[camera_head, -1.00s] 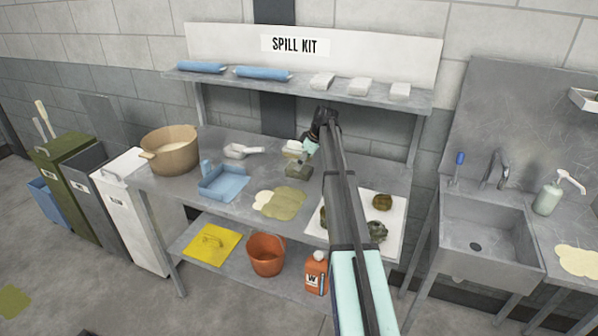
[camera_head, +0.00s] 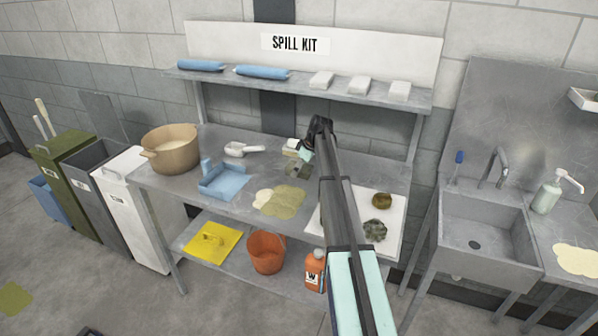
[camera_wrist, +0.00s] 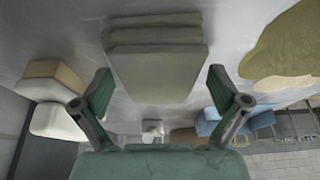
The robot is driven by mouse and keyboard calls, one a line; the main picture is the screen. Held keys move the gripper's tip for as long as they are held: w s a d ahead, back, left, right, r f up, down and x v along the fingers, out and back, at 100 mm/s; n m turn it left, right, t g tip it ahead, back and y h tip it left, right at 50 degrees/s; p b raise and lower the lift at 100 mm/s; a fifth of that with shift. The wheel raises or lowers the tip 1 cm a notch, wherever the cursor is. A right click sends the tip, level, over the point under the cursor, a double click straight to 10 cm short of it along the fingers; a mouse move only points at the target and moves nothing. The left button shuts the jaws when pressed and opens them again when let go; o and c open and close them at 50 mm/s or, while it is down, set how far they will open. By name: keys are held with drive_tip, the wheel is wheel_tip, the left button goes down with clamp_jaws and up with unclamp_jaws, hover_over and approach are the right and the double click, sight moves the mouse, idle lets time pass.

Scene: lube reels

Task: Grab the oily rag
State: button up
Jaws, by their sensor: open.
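A folded grey-green cloth stack (camera_head: 297,171) lies on the steel bench below my gripper (camera_head: 304,156). In the wrist view the cloth (camera_wrist: 155,65) sits between and ahead of my gripper's two fingers (camera_wrist: 160,88), which are spread wide with a gap on each side. My gripper is open and empty, just above the cloth. Crumpled dark rags also lie on a white sheet (camera_head: 396,211) at the right: a brown one (camera_head: 382,200) and a grey-green one (camera_head: 376,230). My arm hides part of the sheet. I cannot tell which cloth is the oily rag.
A pale yellow-and-white sponge block (camera_head: 290,147) stands close behind the cloth. A shelf (camera_head: 300,86) with white pads overhangs the back.

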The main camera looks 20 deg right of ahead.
drive_tip(key=shift+f, duration=0.1)
idle(0.3)
drive_tip(key=c, duration=1.2)
